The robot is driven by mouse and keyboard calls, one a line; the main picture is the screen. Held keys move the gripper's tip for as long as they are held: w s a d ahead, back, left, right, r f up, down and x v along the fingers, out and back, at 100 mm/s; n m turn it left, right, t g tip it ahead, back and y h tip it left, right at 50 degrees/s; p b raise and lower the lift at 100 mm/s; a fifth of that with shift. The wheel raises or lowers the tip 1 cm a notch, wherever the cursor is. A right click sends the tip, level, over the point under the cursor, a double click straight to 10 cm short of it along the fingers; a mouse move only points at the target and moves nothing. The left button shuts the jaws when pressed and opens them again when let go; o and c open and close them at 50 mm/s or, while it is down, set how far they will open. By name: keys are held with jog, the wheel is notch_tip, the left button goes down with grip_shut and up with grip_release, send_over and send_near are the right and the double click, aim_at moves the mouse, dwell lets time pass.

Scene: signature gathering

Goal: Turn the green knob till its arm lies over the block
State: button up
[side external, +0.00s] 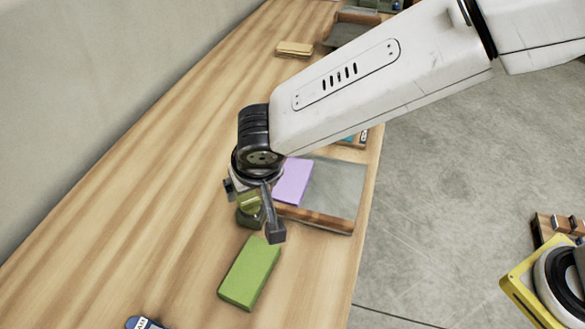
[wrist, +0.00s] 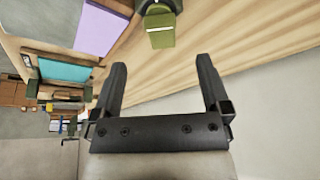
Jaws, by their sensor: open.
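The green knob (side external: 250,218) stands on the wooden table, a dark round base with a lighter olive-green arm; my gripper partly covers it in the side view. Its arm (wrist: 161,38) appears to point away from the block. The bright green block (side external: 249,273) lies flat on the table, nearer the side camera than the knob and apart from it. I cannot make it out in the wrist view. My gripper (side external: 254,212) is over the knob in the side view. In the wrist view my gripper (wrist: 161,65) has its fingers wide apart, empty, with the knob beyond the tips.
A grey tray (side external: 337,190) with a purple pad (side external: 292,181) lies right of the knob, near the table's edge. A tan block (side external: 294,49) and another tray (side external: 349,33) are farther back. A blue item (side external: 144,323) sits at the bottom. The table left of the knob is clear.

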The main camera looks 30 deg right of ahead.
aim_at(250, 200)
jog(key=shift+f, duration=0.15)
jog(key=shift+x, duration=3.75)
grip_shut()
